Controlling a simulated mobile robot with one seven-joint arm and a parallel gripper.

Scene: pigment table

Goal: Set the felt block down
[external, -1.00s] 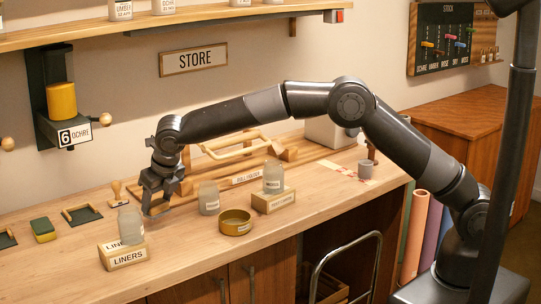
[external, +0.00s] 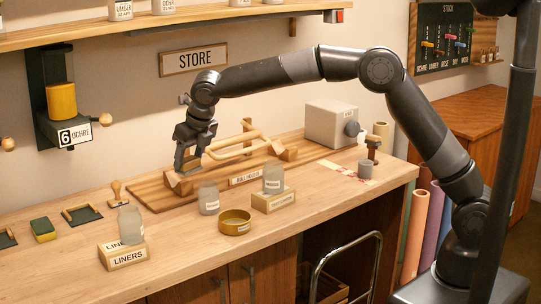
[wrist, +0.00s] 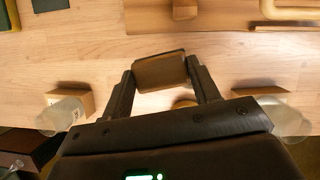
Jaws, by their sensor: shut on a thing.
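My gripper (external: 187,166) is shut on a brown-tan block, which I take to be the felt block (wrist: 160,72); in the wrist view it spans the space between the two fingertips. In the external view the gripper hangs over the left end of the wooden roll holder (external: 160,193), and the held block is mostly hidden by the fingers. I cannot tell the gap between the block and what is below it.
Glass jars stand on the LINERS block (external: 124,258), on the bench and on another labelled block (external: 273,204). A brass dish (external: 235,222) sits near the front. Bare bench (external: 70,270) shows front left.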

